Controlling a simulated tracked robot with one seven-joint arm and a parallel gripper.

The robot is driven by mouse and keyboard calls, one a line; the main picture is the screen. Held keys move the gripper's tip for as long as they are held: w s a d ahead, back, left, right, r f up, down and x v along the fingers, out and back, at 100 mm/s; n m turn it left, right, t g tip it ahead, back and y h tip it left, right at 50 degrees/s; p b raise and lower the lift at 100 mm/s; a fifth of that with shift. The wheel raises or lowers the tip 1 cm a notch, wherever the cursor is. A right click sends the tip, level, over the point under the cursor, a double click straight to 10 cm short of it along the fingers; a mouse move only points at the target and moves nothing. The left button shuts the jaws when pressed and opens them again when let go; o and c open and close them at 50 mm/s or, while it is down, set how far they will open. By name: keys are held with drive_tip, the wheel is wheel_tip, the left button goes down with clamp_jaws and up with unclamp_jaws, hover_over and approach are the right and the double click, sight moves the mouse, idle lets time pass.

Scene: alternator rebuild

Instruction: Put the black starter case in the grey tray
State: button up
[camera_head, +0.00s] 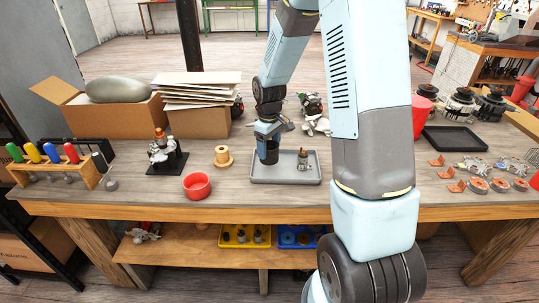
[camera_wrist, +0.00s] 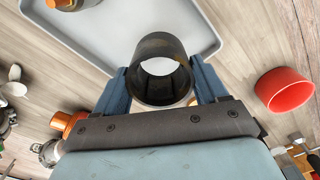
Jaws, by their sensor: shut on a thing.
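The black starter case (camera_wrist: 160,90) is a dark open ring-like cylinder. My gripper (camera_wrist: 163,88) is shut on it, one blue finger on each side. In the head view the case (camera_head: 268,150) hangs upright below my gripper (camera_head: 267,132), over the left part of the grey tray (camera_head: 300,182). I cannot tell whether its bottom touches the tray floor. In the wrist view the tray (camera_wrist: 125,50) spreads behind the case. A small part with an orange-brown top (camera_head: 303,160) stands in the tray's right half.
A red bowl (camera_head: 197,186) and a tan spool (camera_head: 223,157) stand left of the tray. A black stand with a metal assembly (camera_head: 165,155) is farther left. Cardboard boxes (camera_head: 200,122) stand behind. My own arm hides the bench right of the tray.

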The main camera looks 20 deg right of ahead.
drive_tip(key=shift+w+d+f, duration=0.35)
drive_tip(key=shift+w+f, duration=0.1)
drive_tip(key=shift+f, duration=1.65)
drive_tip(key=o, duration=1.7)
drive_tip(key=shift+f, duration=0.1)
wheel_tip(320, 180, up, 12)
drive_tip(key=r, duration=0.1)
drive_tip(key=s+r+m+t, duration=0.3)
drive_tip(key=s+r, duration=0.9)
drive_tip(key=r, duration=0.1)
drive_tip(key=s+r+m+t, duration=0.1)
drive_tip(key=s+r, duration=0.1)
drive_tip(key=s, duration=0.3)
drive_tip(key=s+r+m, duration=0.1)
drive_tip(key=s+r, duration=0.1)
drive_tip(key=s, duration=0.4)
drive_tip(key=s+r+m+t, duration=0.1)
drive_tip(key=s+r+m, duration=0.1)
drive_tip(key=s, duration=0.3)
drive_tip(key=shift+s+d+r+t, duration=0.1)
drive_tip(key=shift+s+t, duration=0.2)
